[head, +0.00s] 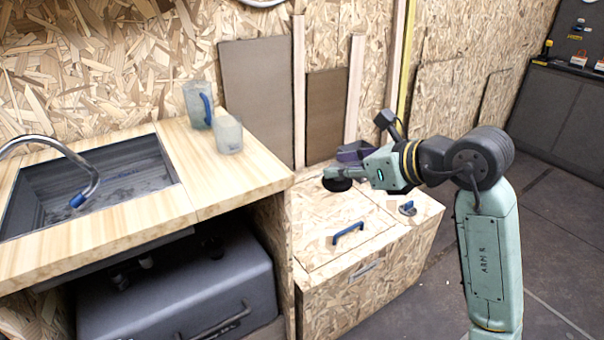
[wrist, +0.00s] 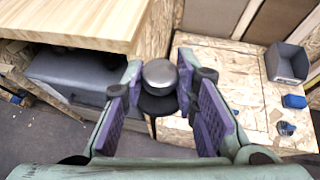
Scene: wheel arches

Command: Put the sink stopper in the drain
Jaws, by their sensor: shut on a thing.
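The sink stopper (head: 338,185) is a dark round disc held level below my gripper (head: 338,172). In the wrist view the stopper shows its rounded grey knob (wrist: 159,74) between the fingers of my gripper (wrist: 160,82), with the dark disc under it. My gripper is shut on the knob, over the chipboard box and right of the wooden counter. The grey sink (head: 105,182) is set in the counter at the left, well apart from the stopper. I cannot make out the drain in its basin.
A curved faucet (head: 60,150) with a blue tip reaches over the sink. A cup (head: 228,135) and a blue-handled jug (head: 197,104) stand on the counter (head: 235,180). The chipboard box (head: 325,215) carries a blue handle (head: 348,233) and a grey bin (wrist: 287,63).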

